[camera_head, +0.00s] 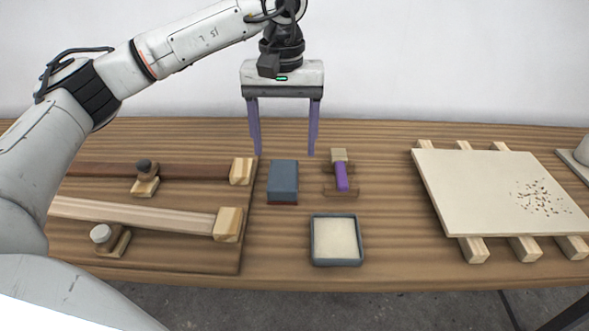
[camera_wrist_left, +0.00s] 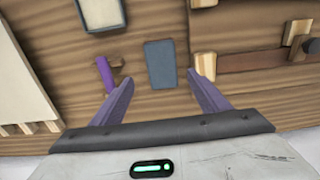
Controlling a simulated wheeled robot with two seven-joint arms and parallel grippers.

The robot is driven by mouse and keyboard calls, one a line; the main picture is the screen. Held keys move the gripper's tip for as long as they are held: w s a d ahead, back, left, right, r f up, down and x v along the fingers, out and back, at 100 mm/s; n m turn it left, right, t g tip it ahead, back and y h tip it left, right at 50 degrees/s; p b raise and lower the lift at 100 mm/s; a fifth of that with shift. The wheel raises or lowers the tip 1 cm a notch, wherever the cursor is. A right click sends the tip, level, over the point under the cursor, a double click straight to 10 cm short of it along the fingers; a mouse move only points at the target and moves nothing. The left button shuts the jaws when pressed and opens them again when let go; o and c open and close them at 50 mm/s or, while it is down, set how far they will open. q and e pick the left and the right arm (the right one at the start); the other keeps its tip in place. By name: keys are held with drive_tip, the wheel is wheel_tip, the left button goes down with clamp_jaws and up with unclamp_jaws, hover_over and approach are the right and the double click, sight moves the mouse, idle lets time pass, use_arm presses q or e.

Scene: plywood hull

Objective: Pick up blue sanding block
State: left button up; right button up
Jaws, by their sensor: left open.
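The blue sanding block (camera_head: 283,179) lies on the wooden table, a blue-grey box with a reddish-brown base edge. It also shows in the left wrist view (camera_wrist_left: 160,64), just beyond and between the fingertips. My left gripper (camera_head: 284,153) is open and empty, its two purple fingers pointing down behind the block in the head view. The gripper also shows in the left wrist view (camera_wrist_left: 162,86). The fingers look apart from the block; I cannot tell their exact height above the table. My right gripper is not in view.
A purple-handled tool (camera_head: 341,176) lies close right of the block. A grey-rimmed tray (camera_head: 317,246) sits in front. A wooden board with clamped strips (camera_head: 150,245) is at left. A pale panel (camera_head: 485,185) rests on battens at right.

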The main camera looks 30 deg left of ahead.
sight(283, 173)
use_arm(q)
drive_tip(key=shift+s+f, duration=0.15)
drive_tip(key=shift+f, duration=0.45)
drive_tip(key=shift+s+f, duration=0.15)
drive_tip(key=shift+f, duration=0.45)
wheel_tip(283, 173, down, 6)
drive_tip(key=shift+a+r, duration=0.1)
drive_tip(key=shift+w, duration=0.1)
drive_tip(key=c, duration=1.2)
wheel_tip(283, 173, up, 10)
drive_tip(key=shift+r, duration=0.1)
